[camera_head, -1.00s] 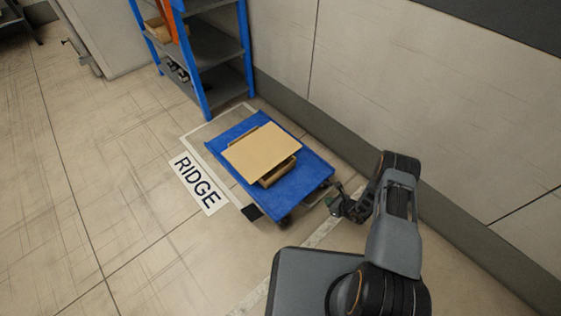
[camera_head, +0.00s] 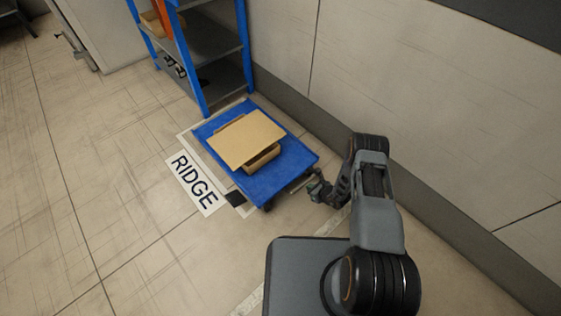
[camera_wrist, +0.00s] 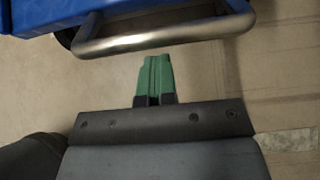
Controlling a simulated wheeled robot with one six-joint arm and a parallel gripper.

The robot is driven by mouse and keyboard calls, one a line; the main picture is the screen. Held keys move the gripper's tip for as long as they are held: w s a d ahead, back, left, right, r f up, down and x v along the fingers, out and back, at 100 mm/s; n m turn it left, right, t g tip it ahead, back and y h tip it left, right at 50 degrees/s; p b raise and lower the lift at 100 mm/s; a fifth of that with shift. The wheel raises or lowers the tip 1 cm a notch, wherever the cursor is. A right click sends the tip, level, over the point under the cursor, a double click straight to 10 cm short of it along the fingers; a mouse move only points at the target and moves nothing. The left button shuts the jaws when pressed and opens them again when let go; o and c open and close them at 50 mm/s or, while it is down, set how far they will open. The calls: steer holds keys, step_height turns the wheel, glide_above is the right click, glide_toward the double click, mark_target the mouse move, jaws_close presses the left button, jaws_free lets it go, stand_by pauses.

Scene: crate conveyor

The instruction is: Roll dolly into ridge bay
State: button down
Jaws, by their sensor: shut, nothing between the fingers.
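The blue dolly (camera_head: 288,180) stands on the floor inside the pale-outlined bay beside the RIDGE floor label (camera_head: 191,181). A flat tan box (camera_head: 247,139) lies on its deck, over a smaller brown piece (camera_head: 262,160). My gripper (camera_head: 314,186) is at the dolly's near right end, low by its handle. In the wrist view the green fingers (camera_wrist: 154,75) are shut together and empty. The metal handle bar (camera_wrist: 165,38) of the dolly crosses just ahead of the fingertips, with a small gap visible. A wheel shows partly under the dolly's edge.
A blue-framed shelf (camera_head: 197,50) stands right behind the dolly's far end. A wall (camera_head: 400,110) with a dark skirting runs along the right. A black square (camera_head: 235,198) marks the bay's near corner. Open floor (camera_head: 90,180) lies to the left.

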steer(key=shift+w+a+b, duration=2.45)
steer(key=shift+w+a, duration=1.25)
steer(key=shift+w, duration=0.1)
steer(key=s+d+p, duration=0.2)
steer(key=s+d, duration=0.5)
steer(key=shift+s+p, duration=0.2)
steer(key=shift+p, duration=0.2)
